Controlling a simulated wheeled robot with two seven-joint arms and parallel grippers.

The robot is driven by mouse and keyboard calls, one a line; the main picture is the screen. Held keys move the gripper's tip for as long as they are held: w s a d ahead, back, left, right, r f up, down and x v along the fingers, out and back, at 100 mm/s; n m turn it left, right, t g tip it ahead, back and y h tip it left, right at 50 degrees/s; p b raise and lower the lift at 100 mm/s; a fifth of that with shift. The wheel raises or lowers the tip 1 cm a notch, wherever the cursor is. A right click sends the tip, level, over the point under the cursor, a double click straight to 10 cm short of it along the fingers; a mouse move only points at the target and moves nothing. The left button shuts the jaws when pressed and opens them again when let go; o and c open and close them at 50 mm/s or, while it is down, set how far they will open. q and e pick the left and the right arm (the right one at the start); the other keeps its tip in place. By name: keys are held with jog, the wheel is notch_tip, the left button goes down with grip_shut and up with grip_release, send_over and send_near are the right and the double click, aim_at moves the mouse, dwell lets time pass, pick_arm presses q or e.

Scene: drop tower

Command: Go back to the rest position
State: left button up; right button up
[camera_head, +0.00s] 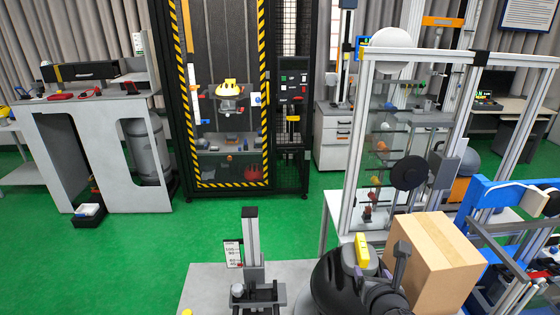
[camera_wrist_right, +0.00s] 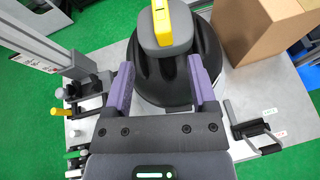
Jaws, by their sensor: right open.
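My right gripper (camera_head: 382,275) is low at the bottom of the head view, in front of a black dome-shaped device (camera_head: 330,275) with a yellow-and-grey top piece (camera_head: 362,248). In the right wrist view the gripper (camera_wrist_right: 160,68) has its two purple-padded fingers apart. Nothing is between the pads except the view of the black dome (camera_wrist_right: 165,78) beyond. The yellow-and-grey top (camera_wrist_right: 172,25) lies past the fingertips. I cannot tell whether the fingers touch the dome. My left gripper is not in view.
A cardboard box (camera_head: 435,260) stands right of the dome. A grey upright-post device (camera_head: 251,240) stands left of it on the light table (camera_head: 205,285). A metal frame (camera_head: 352,150) and a blue-framed rig (camera_head: 485,205) stand behind and right. Green floor is free at the left.

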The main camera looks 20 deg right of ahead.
jog(key=s+a+f+m+g+y, duration=0.2)
jog(key=s+a+m+g+y, duration=0.15)
jog(key=s+a+m, duration=0.75)
jog(key=s+a+f+m+g+y, duration=0.2)
jog(key=s+a+m+g, duration=0.4)
jog(key=m, duration=1)
jog(key=s+a+f+b, duration=0.15)
jog(key=f+b, duration=0.45)
jog(key=f, duration=1)
jog(key=s+f+b, duration=0.3)
jog(key=f+b, duration=0.3)
jog(key=f, duration=0.9)
jog(key=s+d+f+g+b, duration=0.1)
jog(key=s+d+f+b, duration=0.2)
jog(key=s+f, duration=0.9)
notch_tip(320, 180, down, 4)
jog(key=b, duration=0.3)
jog(key=shift+s+g, duration=0.25)
jog(key=shift+g, duration=0.1)
